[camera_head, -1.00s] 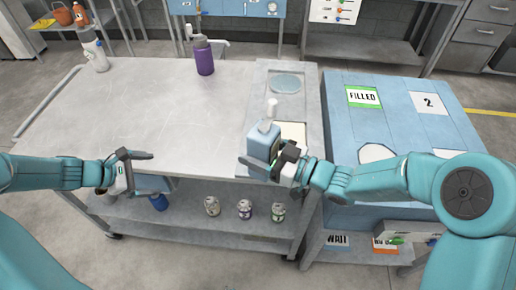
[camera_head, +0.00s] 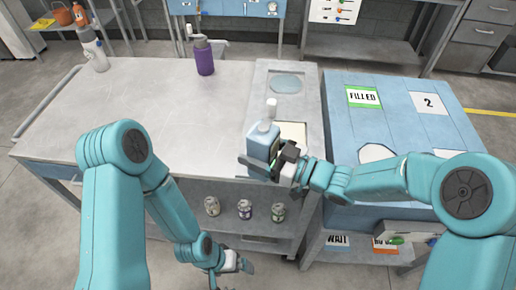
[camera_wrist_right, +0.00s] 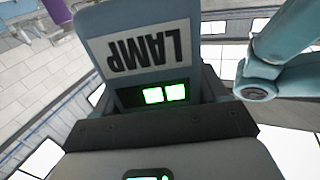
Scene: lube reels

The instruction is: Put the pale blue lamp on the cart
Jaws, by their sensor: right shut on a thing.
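The pale blue lamp (camera_head: 263,141) is a boxy pale blue bottle with a white pump-like top, upright at the front right of the grey metal cart (camera_head: 150,100). My right gripper (camera_head: 269,166) is shut on its lower part from the front right. I cannot tell whether its base touches the surface. In the right wrist view the lamp (camera_wrist_right: 140,25) shows a LAMP label close above the gripper (camera_wrist_right: 165,125). My left gripper (camera_head: 240,276) hangs low in front of the cart, near the picture's bottom edge, with its fingers apart and empty.
A purple bottle (camera_head: 204,57) and a white bottle (camera_head: 94,50) stand at the cart's back. A blue-topped bench (camera_head: 410,125) stands at right. The cart's middle top is clear.

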